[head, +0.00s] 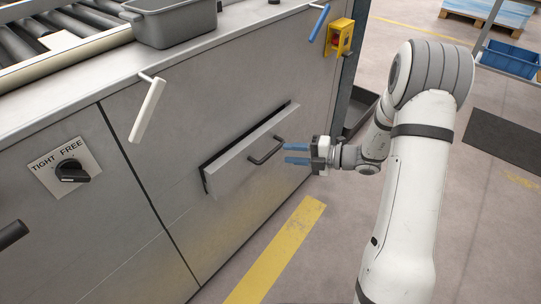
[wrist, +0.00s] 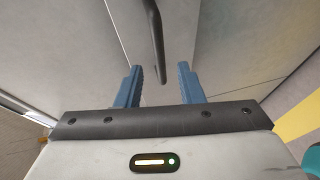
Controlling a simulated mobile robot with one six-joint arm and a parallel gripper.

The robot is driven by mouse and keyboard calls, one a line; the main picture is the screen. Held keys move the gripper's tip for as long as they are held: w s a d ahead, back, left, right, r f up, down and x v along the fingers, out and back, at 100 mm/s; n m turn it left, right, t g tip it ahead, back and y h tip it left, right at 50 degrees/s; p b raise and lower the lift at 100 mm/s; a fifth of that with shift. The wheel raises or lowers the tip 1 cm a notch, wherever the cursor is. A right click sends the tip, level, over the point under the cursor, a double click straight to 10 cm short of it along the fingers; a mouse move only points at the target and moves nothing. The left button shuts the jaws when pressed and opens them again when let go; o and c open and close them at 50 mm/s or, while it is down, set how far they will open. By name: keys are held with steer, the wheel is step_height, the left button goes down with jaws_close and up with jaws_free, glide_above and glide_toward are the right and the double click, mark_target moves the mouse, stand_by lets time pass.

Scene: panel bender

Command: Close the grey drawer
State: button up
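The grey drawer (head: 247,155) in the front of the grey cabinet stands partly out, with a dark gap along its top and left edges. Its dark bar handle (head: 266,151) sticks out from the drawer front. My gripper (head: 285,154) is just to the right of the handle in the head view, with its blue fingers pointing at it. In the wrist view the fingers of my gripper (wrist: 160,85) are apart, and the handle (wrist: 155,40) shows between and beyond their tips. Nothing is held. Whether a finger touches the handle cannot be told.
A white lever (head: 147,109) and a TIGHT/FREE knob (head: 72,171) are on the cabinet front to the left. A blue-handled lever (head: 320,23) and a yellow box with a red button (head: 339,37) are above. A grey bin (head: 172,24) stands on top. Floor in front is clear.

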mark_target(272, 151)
steer(key=b+x, duration=0.2)
steer(key=x, duration=0.4)
steer(key=shift+a, duration=0.25)
jaws_close()
stand_by(0.3)
